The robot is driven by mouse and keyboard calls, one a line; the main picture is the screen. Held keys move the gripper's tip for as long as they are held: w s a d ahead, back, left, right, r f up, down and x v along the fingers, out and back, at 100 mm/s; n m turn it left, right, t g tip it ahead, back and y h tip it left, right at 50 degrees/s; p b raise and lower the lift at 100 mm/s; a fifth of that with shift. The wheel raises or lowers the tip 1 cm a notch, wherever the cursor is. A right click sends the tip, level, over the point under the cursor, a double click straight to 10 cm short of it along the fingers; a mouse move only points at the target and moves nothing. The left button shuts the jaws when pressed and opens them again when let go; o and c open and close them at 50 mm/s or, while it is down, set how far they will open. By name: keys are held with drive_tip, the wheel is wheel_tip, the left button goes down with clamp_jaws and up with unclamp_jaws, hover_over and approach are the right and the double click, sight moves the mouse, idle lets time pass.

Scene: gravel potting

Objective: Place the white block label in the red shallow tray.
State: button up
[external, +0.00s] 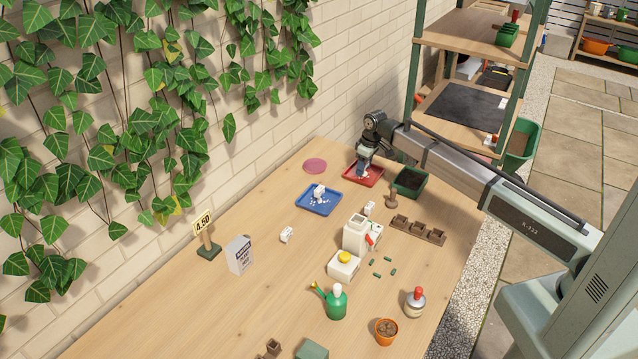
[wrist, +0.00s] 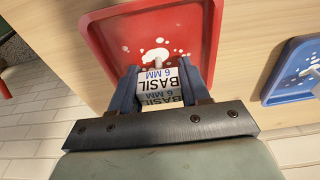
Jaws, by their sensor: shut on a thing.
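The red shallow tray (external: 376,178) lies near the far end of the table, with white spots or bits on its floor. It fills the upper middle of the wrist view (wrist: 105,30). My gripper (external: 362,166) is over the tray, pointing down. In the wrist view my gripper (wrist: 158,72) is shut on a white block label (wrist: 157,86) printed "BASIL 6 MM". The block is between the two blue fingers, over the tray's near part. I cannot tell whether it touches the tray floor. My gripper hides the block in the external view.
A blue tray (external: 304,203) with a white block (external: 319,191) stands to the left, and a dark green planter (external: 424,184) to the right. More white blocks stand on the table (external: 287,234) and near the brown pots (external: 370,208). A pink disc (external: 315,166) lies behind.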

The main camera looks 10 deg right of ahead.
drive_tip(key=shift+f, duration=0.1)
drive_tip(key=o, duration=1)
drive_tip(key=r, duration=0.4)
drive_tip(key=s+d+r, duration=0.1)
drive_tip(key=r, duration=0.7)
drive_tip(key=shift+s+d, duration=0.15)
